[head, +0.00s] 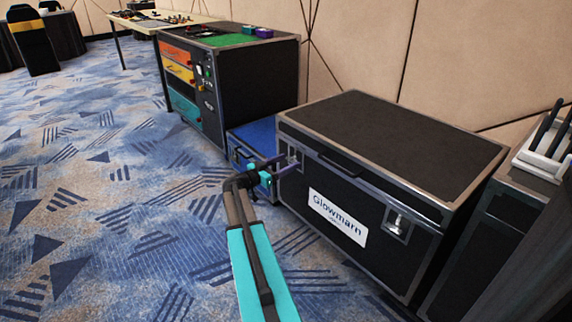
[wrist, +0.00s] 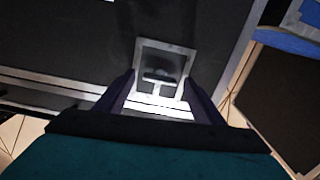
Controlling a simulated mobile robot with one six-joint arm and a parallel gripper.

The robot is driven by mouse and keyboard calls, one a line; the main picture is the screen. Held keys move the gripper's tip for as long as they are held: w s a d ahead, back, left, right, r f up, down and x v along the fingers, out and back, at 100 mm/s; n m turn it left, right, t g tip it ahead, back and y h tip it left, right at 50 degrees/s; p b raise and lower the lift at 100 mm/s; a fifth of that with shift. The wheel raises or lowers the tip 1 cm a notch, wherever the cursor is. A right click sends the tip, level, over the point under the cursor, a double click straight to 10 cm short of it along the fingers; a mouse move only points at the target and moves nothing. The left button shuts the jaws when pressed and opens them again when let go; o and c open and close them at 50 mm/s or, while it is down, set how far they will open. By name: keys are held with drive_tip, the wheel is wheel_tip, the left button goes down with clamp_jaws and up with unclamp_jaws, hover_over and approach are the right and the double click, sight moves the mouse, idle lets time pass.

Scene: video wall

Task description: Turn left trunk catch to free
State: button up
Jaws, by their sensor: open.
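The black trunk (head: 400,150) has silver edges and a white label reading "Glowmarn". It stands against the wall with its lid shut. Its left catch (head: 293,153) is a silver recessed plate near the front left corner, partly covered by my gripper (head: 284,165). The right catch (head: 398,225) is clear of my arm.
A blue case (head: 256,135) stands close to the left of the trunk, beside my gripper. Further left is a black cabinet (head: 262,85) with coloured drawers. Another dark case (head: 500,225) stands right of the trunk. The carpet in front is clear.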

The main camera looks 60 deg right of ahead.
drive_tip(key=c, duration=1)
